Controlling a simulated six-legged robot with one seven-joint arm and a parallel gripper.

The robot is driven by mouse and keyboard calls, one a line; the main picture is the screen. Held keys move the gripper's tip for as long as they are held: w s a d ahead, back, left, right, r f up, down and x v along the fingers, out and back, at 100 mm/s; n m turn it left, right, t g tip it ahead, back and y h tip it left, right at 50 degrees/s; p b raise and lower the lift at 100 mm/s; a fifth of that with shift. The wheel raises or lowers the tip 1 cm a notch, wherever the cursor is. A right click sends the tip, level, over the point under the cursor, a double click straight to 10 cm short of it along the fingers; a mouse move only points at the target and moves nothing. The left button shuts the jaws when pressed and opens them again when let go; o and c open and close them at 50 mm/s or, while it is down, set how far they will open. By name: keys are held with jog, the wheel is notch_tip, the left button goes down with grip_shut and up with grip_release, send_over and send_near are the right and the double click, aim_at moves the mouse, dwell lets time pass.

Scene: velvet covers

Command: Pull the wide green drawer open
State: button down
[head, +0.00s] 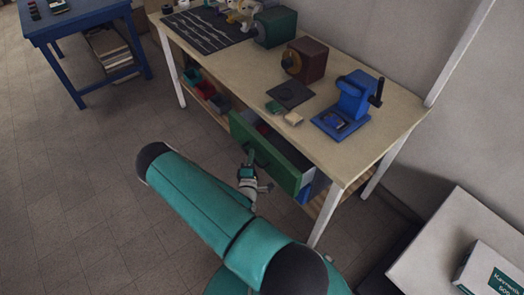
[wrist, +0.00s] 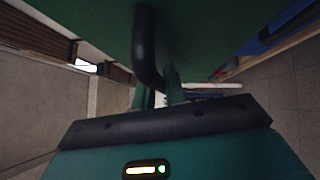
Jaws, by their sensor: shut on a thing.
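The wide green drawer (head: 282,168) sits under the workbench top and stands partly open, with its inside and some contents showing in the head view. Its green front fills the top of the wrist view (wrist: 225,35). A black bar handle (wrist: 146,50) projects from that front. My gripper (head: 249,160) is at the drawer front in the head view. In the wrist view my gripper's fingers (wrist: 163,86) are shut on the handle's lower end. The exact contact is partly hidden by the dark palm.
The workbench (head: 345,160) carries a blue press (head: 352,98), a brown box-like device (head: 306,60) and a green one (head: 275,25). A blue table (head: 75,22) stands at far left. A pale surface with a box (head: 490,270) is at lower right. The tiled floor before the drawer is clear.

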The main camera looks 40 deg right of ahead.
jog(key=w+a, duration=0.1)
jog(key=a, duration=1.5)
jog(key=shift+w+a, duration=0.25)
jog(key=shift+w, duration=0.1)
jog(key=c, duration=1.5)
grip_release()
jog(key=shift+o, duration=0.2)
jog(key=v, duration=1.3)
jog(key=shift+s+a, duration=0.25)
jog(key=shift+a, duration=0.05)
jog(key=shift+w, duration=0.1)
